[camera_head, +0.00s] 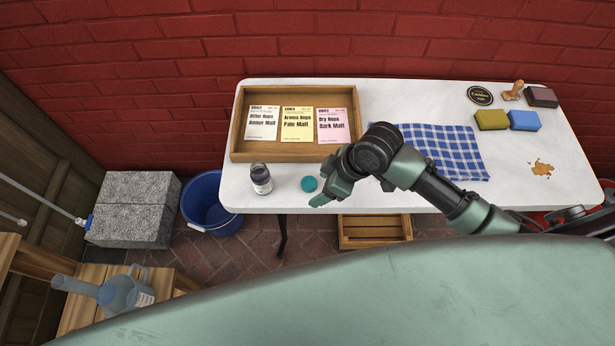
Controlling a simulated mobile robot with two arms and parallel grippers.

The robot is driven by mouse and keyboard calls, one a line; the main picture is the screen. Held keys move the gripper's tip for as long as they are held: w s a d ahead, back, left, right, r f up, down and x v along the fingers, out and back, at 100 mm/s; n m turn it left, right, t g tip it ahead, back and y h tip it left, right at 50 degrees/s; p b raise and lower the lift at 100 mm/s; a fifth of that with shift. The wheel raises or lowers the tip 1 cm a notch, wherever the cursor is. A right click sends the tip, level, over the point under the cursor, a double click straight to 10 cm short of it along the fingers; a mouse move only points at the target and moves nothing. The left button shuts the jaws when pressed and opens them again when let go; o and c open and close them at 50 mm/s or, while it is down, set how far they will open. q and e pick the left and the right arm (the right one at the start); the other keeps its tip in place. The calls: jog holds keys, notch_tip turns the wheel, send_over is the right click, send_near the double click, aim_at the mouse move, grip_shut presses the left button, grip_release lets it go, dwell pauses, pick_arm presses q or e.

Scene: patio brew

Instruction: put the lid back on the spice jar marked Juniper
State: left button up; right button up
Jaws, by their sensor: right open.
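A small dark spice jar (261,179) with a pale label stands upright near the front left of the white table (390,110). Its label is too small to read. A round teal lid (309,184) lies on the table a little to the right of the jar, apart from it. My right gripper (322,186) is open just right of the lid, with its fingers pointing left and down. I cannot tell whether a finger touches the lid. My left gripper is not in view.
A wooden tray (241,132) with three cards stands behind the jar. A checked cloth (450,150), a yellow sponge (491,120), a blue sponge (524,121) and a brown stain (541,169) are to the right. A blue bucket (207,205) stands left of the table.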

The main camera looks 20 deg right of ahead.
aim_at(312, 183)
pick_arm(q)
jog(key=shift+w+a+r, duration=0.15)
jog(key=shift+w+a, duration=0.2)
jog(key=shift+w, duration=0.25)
pick_arm(e)
jog(key=shift+n+g, duration=0.3)
jog(key=shift+n, duration=0.4)
jog(key=w, duration=0.1)
jog(key=w+d+r, duration=0.1)
jog(key=w+d, duration=0.1)
jog(key=shift+w+d+r, duration=0.1)
jog(key=shift+w+r, duration=0.25)
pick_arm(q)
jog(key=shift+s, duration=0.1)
pick_arm(e)
jog(key=shift+x, duration=1.35)
jog(key=shift+p+x, duration=0.9)
jog(key=shift+x, duration=1.7)
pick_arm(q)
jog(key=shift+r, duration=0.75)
pick_arm(e)
jog(key=shift+s, duration=0.2)
jog(key=shift+c, duration=0.4)
